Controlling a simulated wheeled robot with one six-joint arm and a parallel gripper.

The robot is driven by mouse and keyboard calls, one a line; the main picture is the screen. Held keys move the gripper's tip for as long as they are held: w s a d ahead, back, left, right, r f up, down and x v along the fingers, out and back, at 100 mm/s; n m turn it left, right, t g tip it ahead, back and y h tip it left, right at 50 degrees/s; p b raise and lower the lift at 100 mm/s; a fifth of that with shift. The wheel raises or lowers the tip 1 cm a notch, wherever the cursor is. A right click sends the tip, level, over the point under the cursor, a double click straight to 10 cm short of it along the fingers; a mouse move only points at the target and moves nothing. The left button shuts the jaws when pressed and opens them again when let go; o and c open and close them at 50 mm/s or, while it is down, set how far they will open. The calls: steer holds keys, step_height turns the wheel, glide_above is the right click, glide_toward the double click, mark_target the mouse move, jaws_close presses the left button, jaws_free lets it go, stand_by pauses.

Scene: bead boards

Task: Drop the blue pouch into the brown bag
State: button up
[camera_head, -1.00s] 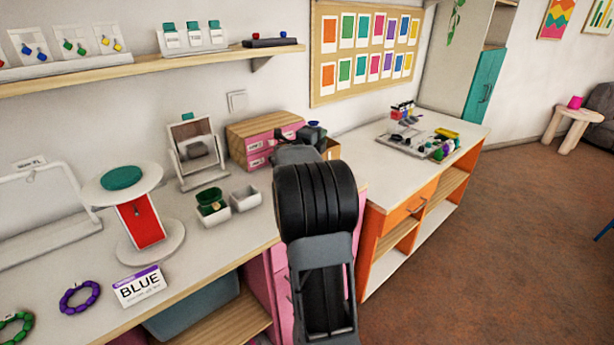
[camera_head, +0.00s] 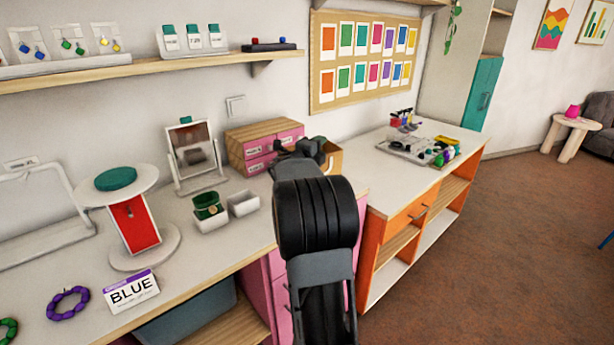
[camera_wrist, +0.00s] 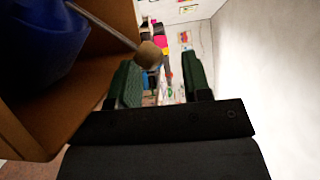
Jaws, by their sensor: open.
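The brown bag (camera_head: 333,160) stands on the counter to the right of the pink drawer box, partly hidden by my arm. In the wrist view the bag's brown wall (camera_wrist: 95,75) fills the left side. The blue pouch (camera_wrist: 40,40) shows there as a blue mass within the bag's walls; its lower part is cut off or hidden. A pale cord with a tan bead (camera_wrist: 149,55) reaches from it toward the gap between my fingers. My gripper (camera_wrist: 159,65) is open, its green-padded fingers apart, beside the bag. In the head view my gripper (camera_head: 312,148) is small and dark.
A pink-fronted drawer box (camera_head: 265,145), a mirror (camera_head: 193,155), small white trays (camera_head: 243,203) and a round stand (camera_head: 118,180) occupy the left counter. A tray of tools (camera_head: 415,150) lies on the right counter. The white counter before it is clear.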

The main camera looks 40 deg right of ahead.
steer(key=shift+f, duration=0.45)
steer(key=v, duration=1.4)
steer(key=shift+r, duration=0.4)
steer(key=shift+d, duration=0.1)
